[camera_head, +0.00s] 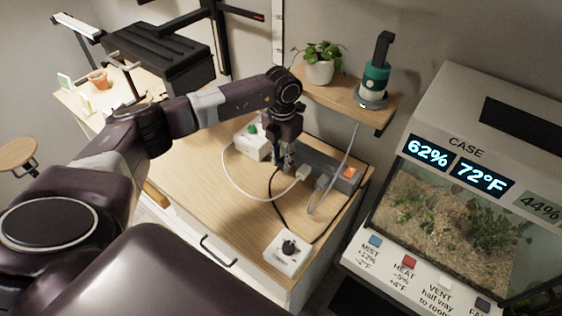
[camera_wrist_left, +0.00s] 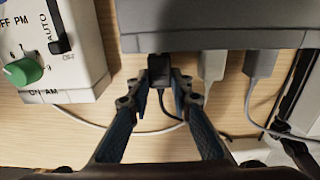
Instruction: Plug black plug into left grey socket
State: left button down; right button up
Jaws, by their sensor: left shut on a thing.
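The grey power strip (camera_head: 329,167) lies along the back of the wooden counter; in the left wrist view (camera_wrist_left: 220,28) its socket side faces me. My left gripper (camera_head: 282,161) reaches down at the strip's left end. In the wrist view its fingers (camera_wrist_left: 166,82) are shut on the black plug (camera_wrist_left: 160,66), whose cord trails down between them. The plug's front meets the strip's edge, left of two other plugs. The socket face behind it is hidden, so I cannot tell how deep it sits. My right gripper is not in view.
A white plug (camera_head: 303,173) and a grey plug (camera_head: 320,183) sit at the strip. A white timer with green knob (camera_wrist_left: 24,70) stands close left. Loose cords cross the counter (camera_head: 205,185).

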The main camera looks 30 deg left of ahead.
pick_arm(q)
jog(key=shift+w, duration=0.35)
jog(key=c, duration=1.7)
grip_release()
jog(key=shift+o, duration=0.2)
jog(key=shift+s, duration=0.1)
